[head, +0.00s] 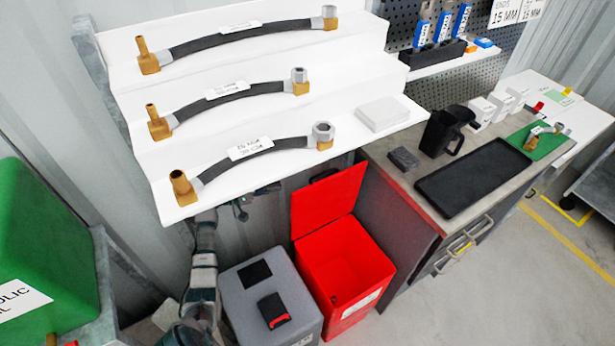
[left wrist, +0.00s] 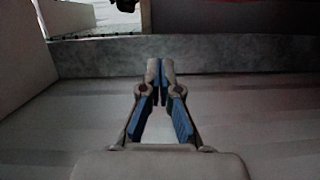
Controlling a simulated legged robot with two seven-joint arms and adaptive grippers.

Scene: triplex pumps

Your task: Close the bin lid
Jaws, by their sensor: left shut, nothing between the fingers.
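The red bin (head: 352,262) stands on the floor below the stepped shelf. Its red lid (head: 328,198) is raised at the back, so the bin's inside shows. My left arm comes up from the bottom of the head view, left of the bin. In the left wrist view my left gripper (left wrist: 160,78) is shut with nothing between the blue-padded fingertips. My right gripper is not in view.
A grey box (head: 245,300) stands left of the bin. The white stepped shelf (head: 290,180) with hoses overhangs the area behind. A dark cabinet (head: 400,230) with a worktop is close on the right. A green container (head: 45,240) stands at far left. Floor is clear at lower right.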

